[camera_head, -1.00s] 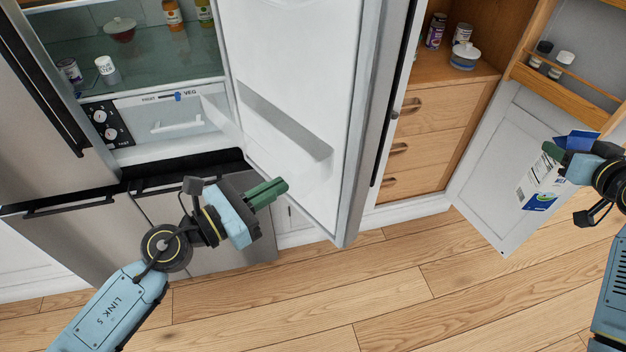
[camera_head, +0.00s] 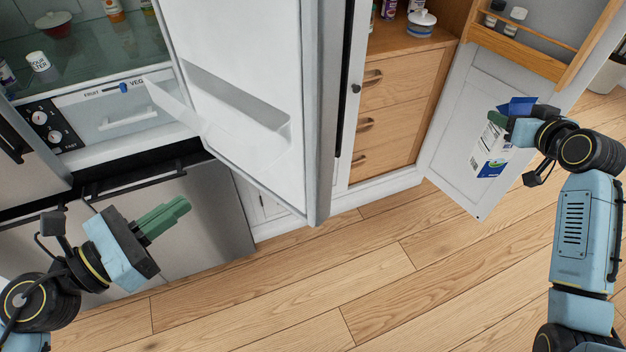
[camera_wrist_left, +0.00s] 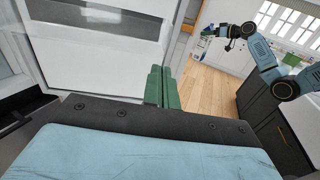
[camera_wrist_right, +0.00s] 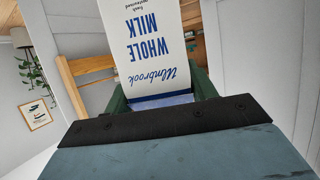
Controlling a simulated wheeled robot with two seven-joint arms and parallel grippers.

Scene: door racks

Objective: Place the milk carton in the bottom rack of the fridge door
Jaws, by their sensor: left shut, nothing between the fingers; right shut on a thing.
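The milk carton (camera_head: 490,150) is white with a blue top and blue print, on the right in the head view. My right gripper (camera_head: 507,122) is shut on it near its top and holds it in the air in front of the cabinet door. In the right wrist view the carton (camera_wrist_right: 152,45) sits between the green fingers, its label upside down. My left gripper (camera_head: 165,215) is shut and empty, left of the open fridge door. The fridge door (camera_head: 250,60) shows its white inner side with a long clear bottom rack (camera_head: 235,105).
The fridge interior (camera_head: 90,50) is open at the upper left, above a drawer (camera_head: 128,120). A wooden cabinet with drawers (camera_head: 385,100) stands right of the fridge door. Its open door (camera_head: 465,125) has a wooden rack (camera_head: 520,50) with small jars. The floor in front is clear.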

